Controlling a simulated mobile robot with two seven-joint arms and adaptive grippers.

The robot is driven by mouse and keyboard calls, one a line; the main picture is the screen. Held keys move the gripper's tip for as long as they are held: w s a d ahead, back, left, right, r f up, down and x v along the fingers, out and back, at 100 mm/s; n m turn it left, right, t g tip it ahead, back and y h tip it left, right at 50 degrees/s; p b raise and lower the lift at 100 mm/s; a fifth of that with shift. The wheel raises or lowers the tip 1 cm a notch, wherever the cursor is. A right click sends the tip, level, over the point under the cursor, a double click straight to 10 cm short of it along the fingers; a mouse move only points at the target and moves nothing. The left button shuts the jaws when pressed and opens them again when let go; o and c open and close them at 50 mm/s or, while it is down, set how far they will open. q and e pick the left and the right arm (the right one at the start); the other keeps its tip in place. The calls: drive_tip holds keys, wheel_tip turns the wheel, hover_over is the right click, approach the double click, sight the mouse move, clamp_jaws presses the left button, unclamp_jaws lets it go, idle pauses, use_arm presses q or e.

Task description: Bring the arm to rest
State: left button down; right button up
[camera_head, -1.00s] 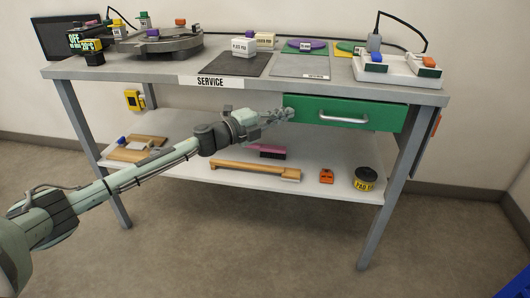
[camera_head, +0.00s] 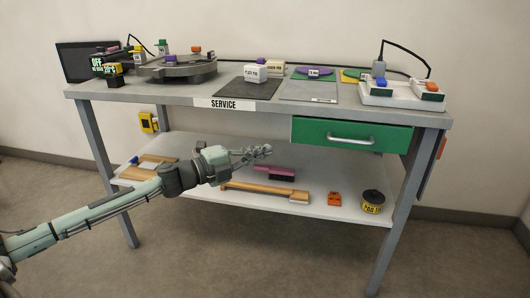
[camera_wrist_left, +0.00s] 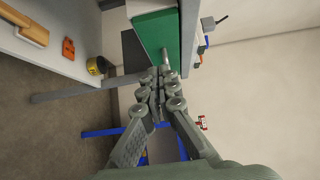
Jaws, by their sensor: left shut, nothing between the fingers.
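My left arm comes in from the left in the head view and reaches in front of the service cart. My left gripper (camera_head: 258,153) is shut and empty, in front of the cart between the worktop and the lower shelf, left of the green drawer (camera_head: 350,134). The left wrist view shows its fingers (camera_wrist_left: 158,88) together with nothing between them, and the green drawer (camera_wrist_left: 158,38) beyond them. The drawer looks shut. My right gripper is not in view.
The worktop (camera_head: 185,93) carries a round grey fixture (camera_head: 177,70), a dark mat (camera_head: 250,92) and a white tray (camera_head: 402,97). The lower shelf (camera_head: 325,208) holds a wooden-handled tool (camera_head: 265,190), a pink brush (camera_head: 274,171), an orange item (camera_head: 334,198) and a tape roll (camera_head: 373,201). Floor in front is clear.

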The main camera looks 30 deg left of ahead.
use_arm(q)
drive_tip(key=shift+s+a, duration=0.1)
drive_tip(key=shift+s, duration=0.05)
drive_tip(key=s+f+n+g+y, duration=0.2)
drive_tip(key=s+f+n+y, duration=0.25)
drive_tip(key=f+n, duration=0.5)
drive_tip(key=s+f+n+g+y, duration=0.1)
drive_tip(key=s+f+n+y, duration=0.4)
drive_tip(key=f, duration=0.7)
drive_tip(key=s+d+f+n+g, duration=0.3)
drive_tip(key=s+f, duration=0.4)
drive_tip(key=s, duration=0.4)
drive_tip(key=s+d+f+n+g, duration=0.4)
drive_tip(key=s+d+f+g, duration=0.1)
drive_tip(key=s, duration=0.5)
wheel_tip(320, 180, down, 2)
drive_tip(key=shift+s+f+g+p, duration=0.15)
drive_tip(key=shift+s+g+p, duration=0.25)
drive_tip(key=shift+g, duration=0.5)
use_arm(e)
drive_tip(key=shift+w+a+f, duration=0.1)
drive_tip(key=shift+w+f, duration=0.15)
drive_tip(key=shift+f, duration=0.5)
